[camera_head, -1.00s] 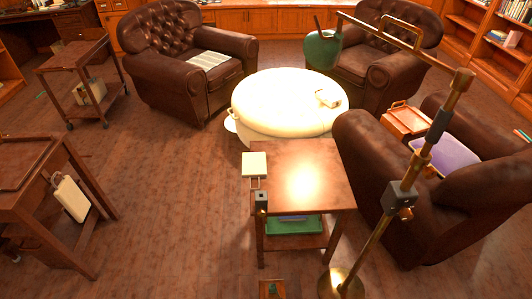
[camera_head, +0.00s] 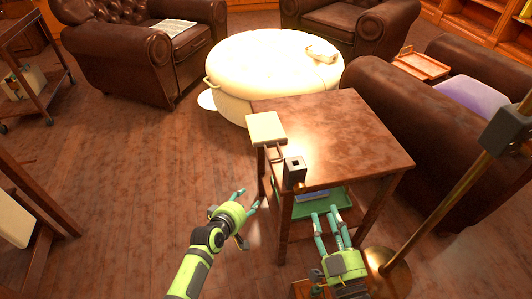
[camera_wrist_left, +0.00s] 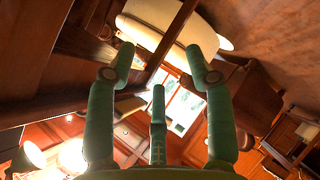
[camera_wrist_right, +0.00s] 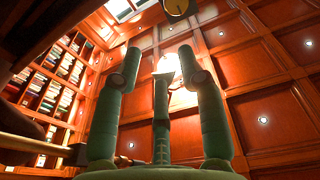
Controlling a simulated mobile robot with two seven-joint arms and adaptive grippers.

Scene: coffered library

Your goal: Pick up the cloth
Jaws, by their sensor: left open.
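A flat, pale striped piece (camera_head: 173,28) lies on the seat of the far left armchair; it may be a cloth or a paper. A small white item (camera_head: 321,51) lies on the round cream ottoman (camera_head: 235,62). A blue item (camera_head: 312,196) sits in a green tray (camera_head: 295,208) under the side table; I cannot tell which of these is the cloth. My left gripper (camera_head: 248,203) is open and empty, left of the side table; its spread fingers show in the left wrist view (camera_wrist_left: 160,75). My right gripper (camera_head: 328,218) is open and empty before the table's front.
The wooden side table (camera_head: 345,135) stands in front, with a cream panel (camera_head: 266,128) and a dark block (camera_head: 294,171) at its left edge. A brass lamp stand (camera_head: 430,210) and a brown armchair (camera_head: 410,130) bound the right.

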